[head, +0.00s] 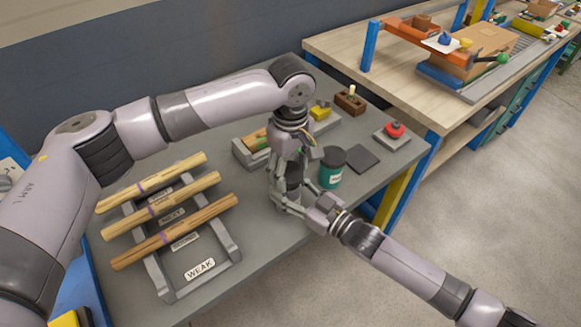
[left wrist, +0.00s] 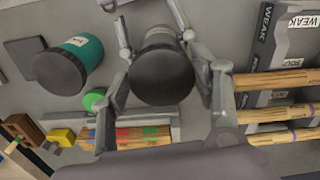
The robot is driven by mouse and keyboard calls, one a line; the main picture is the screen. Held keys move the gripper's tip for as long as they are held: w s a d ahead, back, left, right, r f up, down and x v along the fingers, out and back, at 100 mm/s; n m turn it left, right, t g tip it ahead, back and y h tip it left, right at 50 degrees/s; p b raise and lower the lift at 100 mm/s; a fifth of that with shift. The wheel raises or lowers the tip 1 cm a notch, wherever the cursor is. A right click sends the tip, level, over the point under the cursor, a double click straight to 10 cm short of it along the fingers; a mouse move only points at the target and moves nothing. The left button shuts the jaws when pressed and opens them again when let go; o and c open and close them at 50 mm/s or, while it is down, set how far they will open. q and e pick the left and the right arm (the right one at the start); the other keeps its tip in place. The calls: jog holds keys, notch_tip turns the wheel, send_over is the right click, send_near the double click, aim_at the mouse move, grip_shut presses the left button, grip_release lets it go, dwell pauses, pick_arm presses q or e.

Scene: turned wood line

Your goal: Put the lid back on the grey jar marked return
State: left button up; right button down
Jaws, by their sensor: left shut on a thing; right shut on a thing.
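The grey jar (left wrist: 158,36) stands on the bench, mostly hidden by my grippers in the head view. Its light label is not readable. The round dark lid (left wrist: 162,78) is over its top in the left wrist view; I cannot tell whether it is seated or just above the mouth. My left gripper (head: 291,172) comes down from above and is shut on the lid, fingers on both sides of it. My right gripper (head: 300,206) reaches in low from the front right and is shut on the jar.
A teal jar (head: 331,175) with a dark lid stands close on the right, beside a dark square pad (head: 362,158). A rack (head: 229,243) with turned spindles is to the left. A tray, yellow block (head: 320,110), wooden block (head: 350,99) and red knob (head: 395,130) lie behind.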

aim_at(289, 175)
pick_arm(q)
jog(key=shift+f, duration=0.15)
jog(key=shift+f, duration=0.7)
jog(key=shift+f, duration=0.45)
jog(key=shift+s+a+f, duration=0.1)
jog(key=shift+f, duration=0.4)
jog(key=shift+c, duration=1)
jog(key=shift+r+t+h, duration=0.3)
jog(key=shift+r, duration=0.1)
jog(key=shift+r, duration=0.2)
jog(key=shift+f, duration=0.45)
dwell(0.3)
